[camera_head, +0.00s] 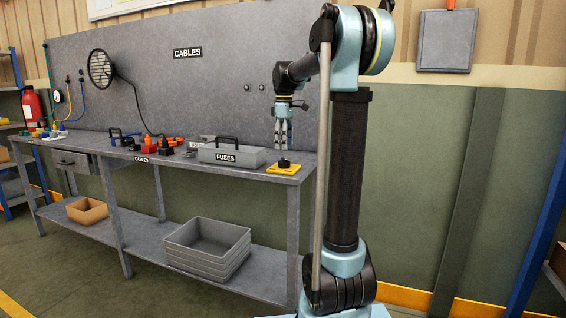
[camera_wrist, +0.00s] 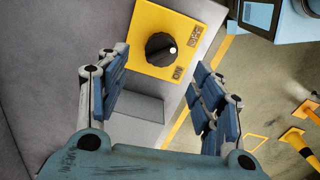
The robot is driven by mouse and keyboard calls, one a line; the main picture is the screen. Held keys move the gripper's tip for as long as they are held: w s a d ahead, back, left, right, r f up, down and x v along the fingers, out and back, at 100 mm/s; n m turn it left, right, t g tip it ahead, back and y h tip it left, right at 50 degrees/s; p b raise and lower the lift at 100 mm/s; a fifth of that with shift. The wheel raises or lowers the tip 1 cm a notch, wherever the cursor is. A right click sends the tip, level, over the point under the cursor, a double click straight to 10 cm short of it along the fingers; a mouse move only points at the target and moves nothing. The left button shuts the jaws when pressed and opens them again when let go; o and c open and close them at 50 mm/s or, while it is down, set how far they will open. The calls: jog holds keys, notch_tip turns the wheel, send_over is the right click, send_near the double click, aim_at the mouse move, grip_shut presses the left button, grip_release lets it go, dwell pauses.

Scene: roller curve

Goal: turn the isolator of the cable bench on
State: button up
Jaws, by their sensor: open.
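The isolator is a black rotary knob (camera_wrist: 161,49) with a white mark on its edge, set on a yellow plate (camera_wrist: 148,21) with small labels. In the head view the yellow plate (camera_head: 272,168) lies at the right end of the cable bench top, with the black knob (camera_head: 284,163) on it. My gripper (camera_wrist: 160,85) is open and empty in the wrist view, its blue-padded fingers apart on either side below the knob. In the head view my gripper (camera_head: 281,145) points down above the plate. Its distance from the knob is hard to tell.
A grey box marked FUSES (camera_head: 232,154) with a black handle stands just left of the plate. A grey back panel marked CABLES (camera_head: 225,80) rises behind the bench. A fan (camera_head: 101,68) hangs on it. Grey crates (camera_head: 207,245) sit on the lower shelf.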

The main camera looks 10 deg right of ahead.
aim_at(284, 159)
notch_tip(284, 159, down, 8)
jog(key=shift+r, duration=0.15)
jog(key=shift+c, duration=0.5)
jog(key=c, duration=1)
